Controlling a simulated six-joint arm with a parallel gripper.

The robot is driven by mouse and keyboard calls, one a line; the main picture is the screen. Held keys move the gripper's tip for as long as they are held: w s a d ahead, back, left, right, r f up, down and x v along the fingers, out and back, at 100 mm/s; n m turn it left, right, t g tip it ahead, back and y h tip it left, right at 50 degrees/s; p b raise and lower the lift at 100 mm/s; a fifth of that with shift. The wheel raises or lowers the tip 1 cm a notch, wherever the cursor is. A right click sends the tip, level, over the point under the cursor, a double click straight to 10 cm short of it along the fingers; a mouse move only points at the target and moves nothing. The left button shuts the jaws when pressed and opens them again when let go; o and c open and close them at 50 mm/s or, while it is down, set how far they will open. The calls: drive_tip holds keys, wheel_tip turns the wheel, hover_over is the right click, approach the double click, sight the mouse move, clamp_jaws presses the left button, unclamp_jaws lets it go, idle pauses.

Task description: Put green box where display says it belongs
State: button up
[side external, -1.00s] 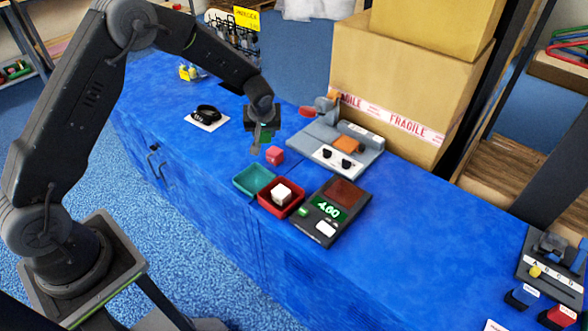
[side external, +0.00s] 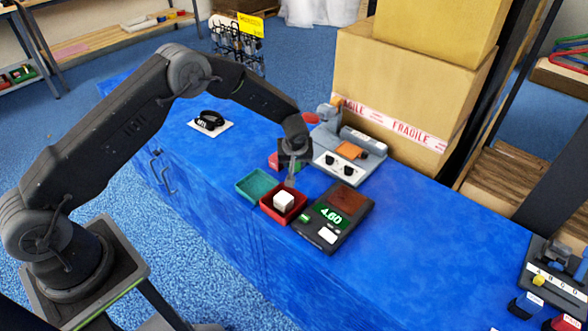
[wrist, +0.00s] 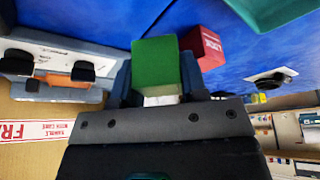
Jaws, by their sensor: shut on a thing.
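The green box (wrist: 156,62) is between the two fingers of my gripper (wrist: 157,84) in the wrist view. In the side view my gripper (side external: 291,172) is above the table behind the trays, and I cannot make out the green box there. The display (side external: 331,214) on a dark scale reads 4.60 in green digits. A teal tray (side external: 254,187) and a red tray (side external: 271,213) stand left of the scale. The red tray holds a white cube (side external: 284,201); the teal tray looks empty. A red box (side external: 274,159) is partly hidden behind my gripper; it shows in the wrist view (wrist: 206,46).
A grey device (side external: 350,155) with an orange pad stands behind my gripper, before large cartons (side external: 400,95). A black strap on a white card (side external: 210,122) lies at left. A lettered sorter (side external: 550,275) is at far right. Blue table between it and the scale is clear.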

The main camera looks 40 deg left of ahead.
drive_tip(key=shift+f, duration=1.8)
drive_tip(key=shift+f, duration=0.1)
drive_tip(key=o, duration=1)
drive_tip(key=v, duration=1.2)
